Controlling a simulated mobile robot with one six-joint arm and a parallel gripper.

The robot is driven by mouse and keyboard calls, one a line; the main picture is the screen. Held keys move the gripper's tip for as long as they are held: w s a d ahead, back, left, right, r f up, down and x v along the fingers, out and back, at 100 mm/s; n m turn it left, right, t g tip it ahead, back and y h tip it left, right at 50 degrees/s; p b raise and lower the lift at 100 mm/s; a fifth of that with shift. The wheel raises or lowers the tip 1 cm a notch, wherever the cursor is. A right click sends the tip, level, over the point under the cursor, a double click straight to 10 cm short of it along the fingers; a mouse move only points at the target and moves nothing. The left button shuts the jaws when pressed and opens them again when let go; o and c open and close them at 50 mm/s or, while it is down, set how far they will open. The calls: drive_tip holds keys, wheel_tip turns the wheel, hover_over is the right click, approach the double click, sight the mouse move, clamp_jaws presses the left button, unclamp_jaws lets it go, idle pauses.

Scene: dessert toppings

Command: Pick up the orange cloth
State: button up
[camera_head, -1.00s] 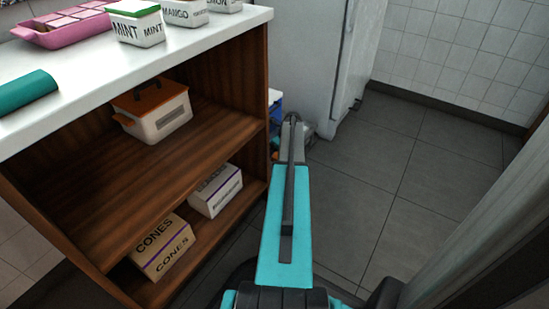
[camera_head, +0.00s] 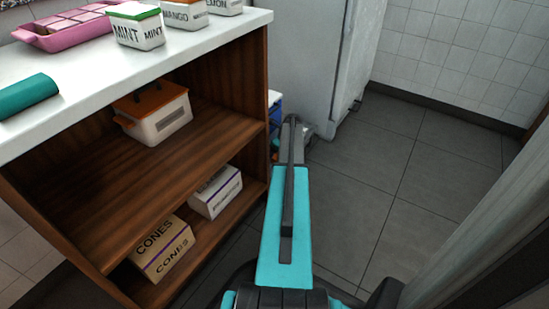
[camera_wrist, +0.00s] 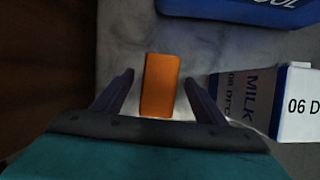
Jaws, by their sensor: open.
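The orange cloth (camera_wrist: 161,86) is a small upright-looking rectangle in the middle of the wrist view, lying on a grey, marbled surface. My gripper (camera_wrist: 160,85) is open in the wrist view, with one dark finger on each side of the cloth's near part and a gap on both sides. I cannot tell how far above the cloth the fingers are. In the head view my arm reaches down past the end of the shelf unit, and the cloth and fingertips are hidden there.
A milk carton (camera_wrist: 262,100) stands right of the gripper in the wrist view. A blue object (camera_wrist: 235,8) lies beyond the cloth. The brown wooden side (camera_wrist: 45,60) is at left.

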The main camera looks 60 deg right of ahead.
drive_tip(key=shift+c, duration=0.5)
drive_tip(key=c, duration=1)
drive_tip(key=shift+c, duration=0.2)
drive_tip(key=shift+r+p, duration=0.35)
drive_tip(key=shift+r, duration=0.5)
wheel_tip(320, 180, up, 3)
drive_tip(key=shift+f+p, duration=0.15)
drive_tip(key=shift+p, duration=0.75)
drive_tip(key=s+a+p, duration=0.5)
drive_tip(key=s+a, duration=0.3)
drive_tip(key=s, duration=0.5)
drive_tip(key=shift+s+a+r, duration=0.25)
drive_tip(key=shift+a+r, duration=0.1)
drive_tip(key=shift+r, duration=0.05)
